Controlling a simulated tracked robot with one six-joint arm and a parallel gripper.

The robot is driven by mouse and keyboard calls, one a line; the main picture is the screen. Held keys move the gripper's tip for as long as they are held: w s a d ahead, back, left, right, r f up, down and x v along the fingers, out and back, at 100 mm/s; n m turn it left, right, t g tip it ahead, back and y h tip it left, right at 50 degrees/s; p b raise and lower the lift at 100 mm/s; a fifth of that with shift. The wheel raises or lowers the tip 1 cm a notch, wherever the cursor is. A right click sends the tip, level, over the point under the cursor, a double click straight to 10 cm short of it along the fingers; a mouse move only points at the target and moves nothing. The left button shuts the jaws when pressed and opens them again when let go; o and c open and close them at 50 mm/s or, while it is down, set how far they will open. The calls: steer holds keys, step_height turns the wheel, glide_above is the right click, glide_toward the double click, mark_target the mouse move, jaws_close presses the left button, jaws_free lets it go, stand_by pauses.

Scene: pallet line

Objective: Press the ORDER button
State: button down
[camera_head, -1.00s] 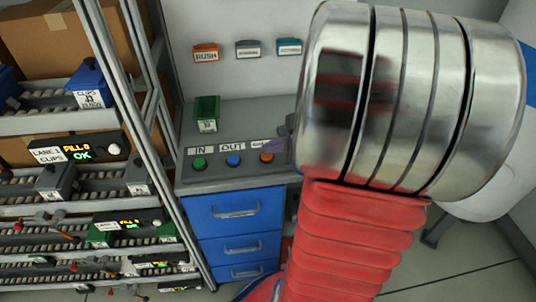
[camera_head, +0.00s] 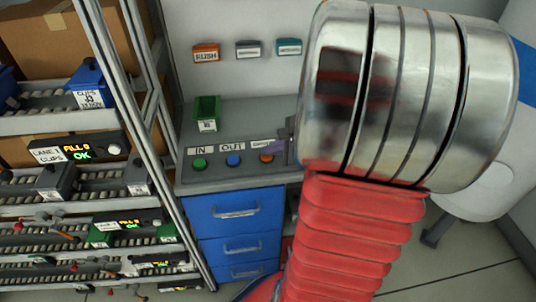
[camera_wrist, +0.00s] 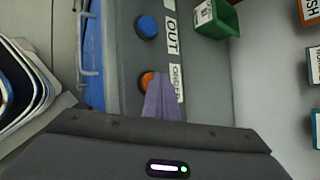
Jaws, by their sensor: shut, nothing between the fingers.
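The orange button (camera_head: 266,157) is the rightmost of three on the grey sloped panel; its label is partly covered in the head view. In the wrist view the label next to the orange button (camera_wrist: 146,80) reads ORDER (camera_wrist: 178,83). My gripper (camera_head: 275,150) has purple fingers, shut and empty, right by the button. In the wrist view the fingertips (camera_wrist: 160,76) lie beside the orange button and overlap its edge. I cannot tell whether they touch it. My arm hides the right part of the panel.
A green button (camera_head: 199,163) marked IN and a blue button (camera_head: 233,160) marked OUT sit left of the orange one. A green bin (camera_head: 207,113) stands behind them. Blue drawers (camera_head: 235,211) are below. A roller rack (camera_head: 60,122) stands at left.

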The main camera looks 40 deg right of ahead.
mark_target(270, 158)
steer(key=shift+r, duration=0.9)
step_height(270, 158, up, 5)
stand_by(0.9)
stand_by(0.7)
